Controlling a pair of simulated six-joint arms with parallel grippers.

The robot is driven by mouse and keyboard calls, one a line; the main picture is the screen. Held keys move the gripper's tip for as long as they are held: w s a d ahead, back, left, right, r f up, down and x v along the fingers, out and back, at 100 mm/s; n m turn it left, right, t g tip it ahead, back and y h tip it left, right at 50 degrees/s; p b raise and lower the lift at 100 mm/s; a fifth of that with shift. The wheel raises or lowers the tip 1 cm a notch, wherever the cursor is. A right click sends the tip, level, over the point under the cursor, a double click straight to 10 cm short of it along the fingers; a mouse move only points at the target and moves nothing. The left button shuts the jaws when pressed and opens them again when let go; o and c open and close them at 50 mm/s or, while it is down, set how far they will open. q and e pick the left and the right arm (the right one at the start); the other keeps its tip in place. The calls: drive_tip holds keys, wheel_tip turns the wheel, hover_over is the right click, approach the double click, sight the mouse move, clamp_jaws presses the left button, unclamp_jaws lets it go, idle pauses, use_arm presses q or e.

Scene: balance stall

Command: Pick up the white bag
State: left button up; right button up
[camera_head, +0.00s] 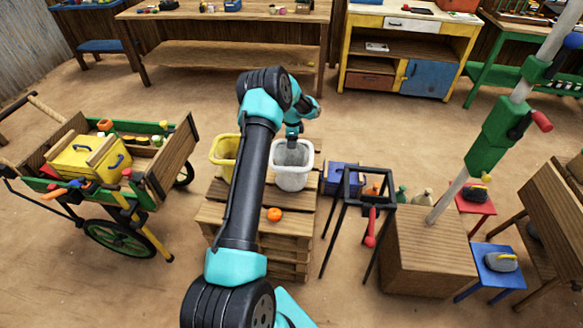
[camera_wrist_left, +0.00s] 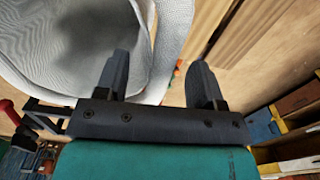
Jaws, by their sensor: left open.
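The white bag (camera_head: 292,178), an open tub-like container, stands upright on a wooden pallet stack (camera_head: 262,238). My left gripper (camera_head: 292,141) reaches down at the bag's far rim, partly hidden by its own wrist. In the left wrist view the gripper (camera_wrist_left: 160,60) is open. The bag's pale woven wall (camera_wrist_left: 176,32) passes between the two fingers, with one finger on the bag's inner side and the other outside. I cannot tell whether either finger touches it. My right gripper is not in view.
A yellow bag (camera_head: 224,150) stands left of the white one, partly behind my left arm. An orange fruit (camera_head: 274,214) lies on the pallets in front. A black stand (camera_head: 352,205) and blue box (camera_head: 341,177) are to the right; a loaded cart (camera_head: 120,190) is left.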

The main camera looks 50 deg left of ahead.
use_arm(q)
drive_tip(key=shift+f, duration=1.55)
clamp_jaws()
